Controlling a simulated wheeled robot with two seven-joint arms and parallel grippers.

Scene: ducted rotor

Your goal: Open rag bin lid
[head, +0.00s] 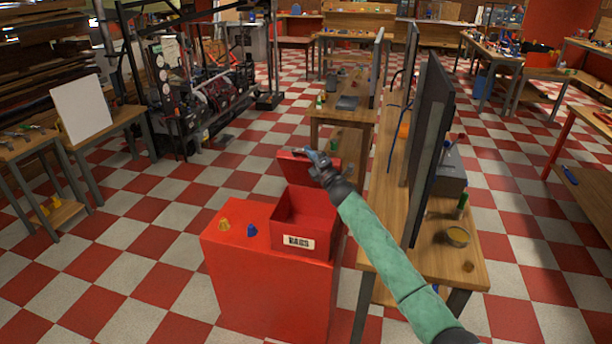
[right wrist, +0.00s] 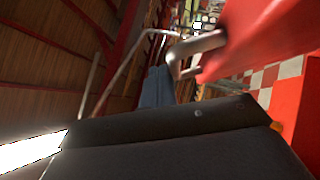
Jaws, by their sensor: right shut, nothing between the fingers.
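The red rag bin (head: 318,220) with its "RAGS" label sits on top of a red cabinet. Its lid (head: 294,171) stands raised at the back, and the bin's opening is uncovered. My right gripper (head: 314,158) is shut and empty beside the lid's upper right edge; I cannot tell whether it touches. In the right wrist view, the red lid (right wrist: 272,32) and its metal handle (right wrist: 196,45) show close by, with the handle apart from the bluish fingers (right wrist: 157,88). My left gripper is not in view.
The red cabinet (head: 255,275) carries a yellow piece (head: 224,225) and a blue piece (head: 252,230) left of the bin. A wooden workbench (head: 440,262) with a dark monitor (head: 429,145) stands close on the right. Checkered floor is open on the left.

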